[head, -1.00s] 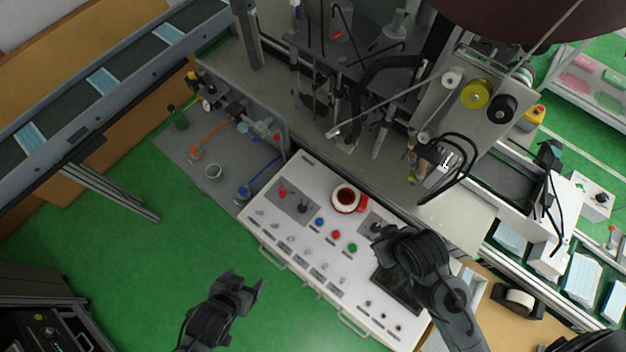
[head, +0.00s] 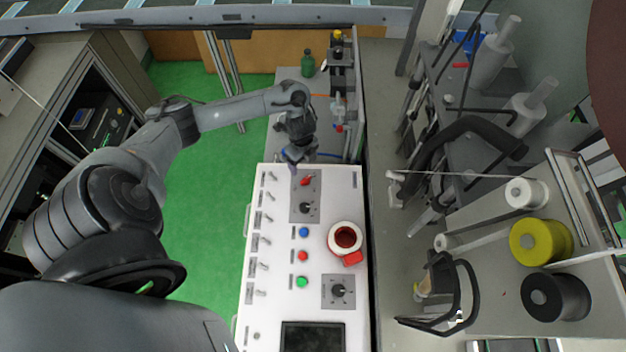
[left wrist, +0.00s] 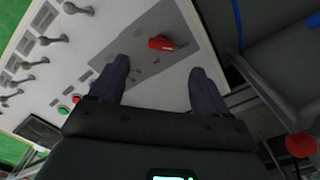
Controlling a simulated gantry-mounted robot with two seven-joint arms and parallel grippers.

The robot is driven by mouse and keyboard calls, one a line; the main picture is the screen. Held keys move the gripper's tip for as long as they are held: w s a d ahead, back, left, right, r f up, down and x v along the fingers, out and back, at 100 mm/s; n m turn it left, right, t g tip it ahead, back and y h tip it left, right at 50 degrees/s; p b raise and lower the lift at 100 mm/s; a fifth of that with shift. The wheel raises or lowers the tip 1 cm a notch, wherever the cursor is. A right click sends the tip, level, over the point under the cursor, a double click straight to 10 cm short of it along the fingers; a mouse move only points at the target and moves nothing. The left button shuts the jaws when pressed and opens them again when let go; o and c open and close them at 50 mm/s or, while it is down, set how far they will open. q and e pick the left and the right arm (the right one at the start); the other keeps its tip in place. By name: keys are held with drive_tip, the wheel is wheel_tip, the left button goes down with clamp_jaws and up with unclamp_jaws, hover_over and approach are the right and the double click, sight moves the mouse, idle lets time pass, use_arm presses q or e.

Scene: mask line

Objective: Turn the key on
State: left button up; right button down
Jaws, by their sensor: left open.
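The white control panel (head: 272,300) runs up the middle of the head view. On its grey plate at the far end is a red key-like switch (head: 307,181), with a black knob (head: 306,208) nearer on the same plate. My left gripper (head: 297,160) hangs at the panel's far end, just beyond the red switch. In the left wrist view the gripper (left wrist: 159,72) is open and empty. The red switch (left wrist: 160,43) shows between and ahead of its fingertips, apart from both. My right gripper is not in view.
A red and white round button (head: 345,238), coloured push buttons (head: 303,256), a row of toggle levers (head: 259,243) and a dark screen (head: 312,338) are on the panel. A machine with rolls (head: 540,241) stands right. Green floor (head: 205,200) is clear at left.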

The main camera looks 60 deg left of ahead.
sight(306, 179)
use_arm(q)
drive_tip(key=f, duration=0.3)
drive_tip(key=f+b, duration=0.1)
drive_tip(key=f, duration=0.4)
drive_tip(key=shift+w+d+f, duration=0.2)
drive_tip(key=shift+d+f, duration=0.1)
drive_tip(key=shift+d, duration=0.05)
drive_tip(key=shift+f, duration=0.95)
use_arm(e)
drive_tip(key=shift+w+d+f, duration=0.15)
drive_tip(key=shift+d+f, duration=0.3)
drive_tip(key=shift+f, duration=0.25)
use_arm(q)
drive_tip(key=c, duration=1)
drive_tip(key=shift+b, duration=0.3)
drive_tip(key=shift+c, duration=0.2)
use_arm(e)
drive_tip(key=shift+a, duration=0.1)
